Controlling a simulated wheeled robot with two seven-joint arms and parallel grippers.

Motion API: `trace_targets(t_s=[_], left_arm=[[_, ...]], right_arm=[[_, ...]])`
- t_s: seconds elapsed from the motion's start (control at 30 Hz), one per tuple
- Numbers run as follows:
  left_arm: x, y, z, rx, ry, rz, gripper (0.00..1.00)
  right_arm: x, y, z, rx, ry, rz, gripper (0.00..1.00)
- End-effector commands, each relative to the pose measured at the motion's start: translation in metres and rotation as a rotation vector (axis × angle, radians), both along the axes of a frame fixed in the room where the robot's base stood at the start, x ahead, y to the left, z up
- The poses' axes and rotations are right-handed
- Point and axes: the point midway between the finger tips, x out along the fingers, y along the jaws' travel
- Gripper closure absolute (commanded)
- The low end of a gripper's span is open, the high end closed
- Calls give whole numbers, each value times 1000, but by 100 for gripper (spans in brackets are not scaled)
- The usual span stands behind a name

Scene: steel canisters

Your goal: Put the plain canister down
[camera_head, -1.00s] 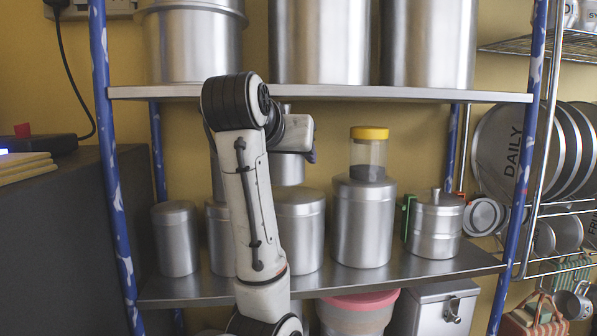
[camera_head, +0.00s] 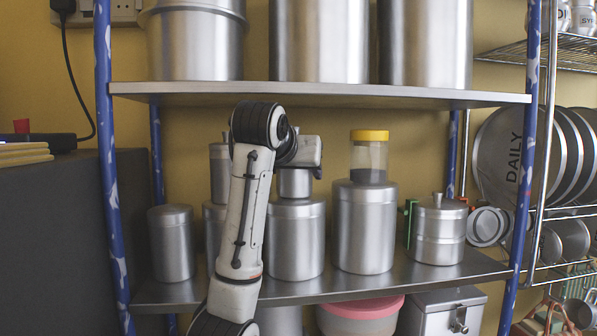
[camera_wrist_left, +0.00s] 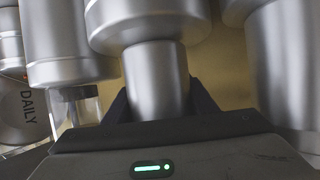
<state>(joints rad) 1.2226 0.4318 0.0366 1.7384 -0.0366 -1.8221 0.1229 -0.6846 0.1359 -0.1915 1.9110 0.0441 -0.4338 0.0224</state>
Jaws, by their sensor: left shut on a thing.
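The plain canister (camera_head: 294,184) is a small steel cylinder with no visible label. My left gripper (camera_wrist_left: 160,98) is shut on it, one dark finger on each side, as the left wrist view shows (camera_wrist_left: 155,75). In the head view my left wrist hides its top. It is upright over a larger lidded canister (camera_head: 295,245) on the middle shelf, also in the wrist view (camera_wrist_left: 140,18). Its base is at or very close to that lid; I cannot tell if they touch. My right gripper is not in view.
A canister carrying a yellow-lidded jar (camera_head: 368,155) stands close on the right. Another small canister (camera_head: 220,172) sits on a canister to the left. The upper shelf (camera_head: 320,93) is close above my wrist. A handled canister (camera_head: 439,230) stands further right.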

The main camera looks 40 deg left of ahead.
Motion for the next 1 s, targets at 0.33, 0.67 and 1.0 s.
trace_targets(t_s=[0.33,0.67,1.0], left_arm=[[0,0,-3,0,-1,0,42],[0,0,-3,0,-1,0,30],[-30,-18,20,2,-8,-2,30]], right_arm=[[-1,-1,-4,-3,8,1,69],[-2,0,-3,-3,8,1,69],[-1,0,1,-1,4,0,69]])
